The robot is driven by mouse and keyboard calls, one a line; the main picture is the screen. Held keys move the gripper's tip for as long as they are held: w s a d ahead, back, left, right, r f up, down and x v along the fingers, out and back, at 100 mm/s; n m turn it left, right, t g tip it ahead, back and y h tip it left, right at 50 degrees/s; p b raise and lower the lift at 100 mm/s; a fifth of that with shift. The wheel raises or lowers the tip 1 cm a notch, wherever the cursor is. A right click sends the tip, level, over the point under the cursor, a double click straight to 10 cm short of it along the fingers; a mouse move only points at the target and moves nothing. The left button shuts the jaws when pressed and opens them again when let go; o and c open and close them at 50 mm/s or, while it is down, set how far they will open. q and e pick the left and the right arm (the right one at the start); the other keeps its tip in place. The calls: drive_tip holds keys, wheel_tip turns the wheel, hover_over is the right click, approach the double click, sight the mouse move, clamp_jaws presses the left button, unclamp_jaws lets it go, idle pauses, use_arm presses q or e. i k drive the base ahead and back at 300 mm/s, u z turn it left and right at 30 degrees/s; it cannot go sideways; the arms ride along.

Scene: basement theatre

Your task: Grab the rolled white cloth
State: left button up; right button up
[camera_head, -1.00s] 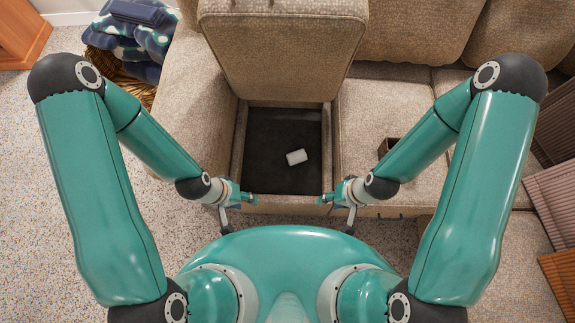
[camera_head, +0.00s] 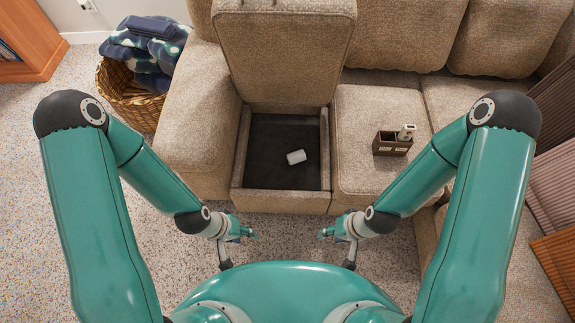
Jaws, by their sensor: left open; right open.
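The rolled white cloth (camera_head: 296,157) lies on the dark floor of the open storage compartment (camera_head: 241,150) in the sofa. It is small and pale, a little right of the compartment's middle. My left gripper (camera_head: 242,249) is open and empty, in front of the compartment's front edge and to its left. My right gripper (camera_head: 335,248) is open and empty, in front of the same edge and to its right. Both grippers are apart from the cloth and from the sofa.
The raised seat lid (camera_head: 285,50) stands upright behind the compartment. A small dark caddy (camera_head: 391,144) holding a light object sits on the right seat cushion (camera_head: 365,110). A wicker basket (camera_head: 133,101) with blue patterned blankets (camera_head: 145,50) stands at the left. Speckled carpet is free in front.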

sight(299, 156)
drive_tip(key=z, duration=0.15)
drive_tip(key=i, duration=0.85)
drive_tip(key=u, duration=0.05)
